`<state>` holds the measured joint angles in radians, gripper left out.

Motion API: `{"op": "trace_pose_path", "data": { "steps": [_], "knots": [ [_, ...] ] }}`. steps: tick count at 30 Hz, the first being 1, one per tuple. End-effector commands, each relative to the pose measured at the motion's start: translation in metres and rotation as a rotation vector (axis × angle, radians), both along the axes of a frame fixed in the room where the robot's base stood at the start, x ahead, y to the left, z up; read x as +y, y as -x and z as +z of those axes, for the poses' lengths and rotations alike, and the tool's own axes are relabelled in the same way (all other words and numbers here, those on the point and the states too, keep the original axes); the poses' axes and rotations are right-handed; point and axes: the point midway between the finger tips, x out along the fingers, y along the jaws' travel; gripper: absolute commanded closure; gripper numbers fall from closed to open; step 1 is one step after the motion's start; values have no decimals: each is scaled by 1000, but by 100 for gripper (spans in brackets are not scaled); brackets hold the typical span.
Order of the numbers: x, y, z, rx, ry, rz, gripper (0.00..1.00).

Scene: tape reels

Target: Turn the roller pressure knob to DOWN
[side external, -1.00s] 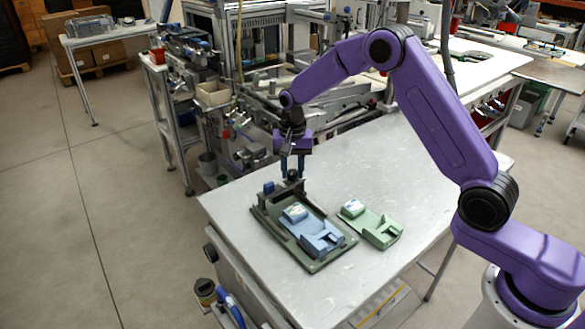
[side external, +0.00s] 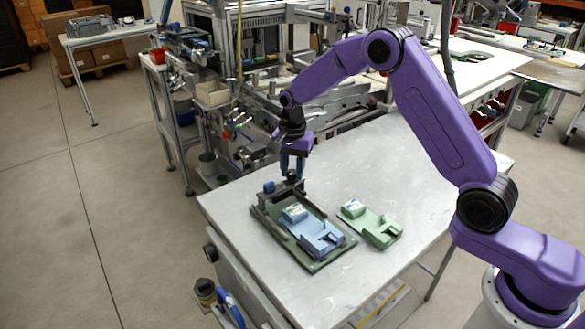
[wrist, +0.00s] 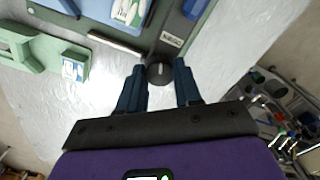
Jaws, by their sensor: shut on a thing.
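The roller pressure knob (wrist: 160,73) is a dark round knob at the end of the dark green base plate (side external: 316,266), with a pale mark on its top. In the wrist view it sits between the two blue fingertips of my gripper (wrist: 159,75). My gripper (side external: 292,170) points down at the far end of the plate and is shut on the knob. In the side view the fingers mostly hide the knob. A small pale label (wrist: 172,39) lies beside the knob; I cannot read it surely.
A light blue tape holder (side external: 318,236) sits on the base plate. A dark blue block (side external: 269,187) is at the plate's far left corner. A green tape holder (side external: 380,232) lies to the right on the metal table (side external: 400,170). The table is clear around them.

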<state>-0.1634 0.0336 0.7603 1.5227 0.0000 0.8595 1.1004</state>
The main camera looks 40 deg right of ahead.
Motion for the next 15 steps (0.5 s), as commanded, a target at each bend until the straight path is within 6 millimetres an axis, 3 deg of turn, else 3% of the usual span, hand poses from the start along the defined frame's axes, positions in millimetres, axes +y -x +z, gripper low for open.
{"op": "trace_pose_path", "data": {
  "steps": [2, 3, 5, 15],
  "knots": [
    [0, -2, 2, -6, 0, 1, 97],
    [0, -2, 2, -6, 0, 1, 63],
    [0, -2, 2, -6, 0, 1, 44],
    [0, -1, 2, -2, 0, 2, 41]
  ]
}}
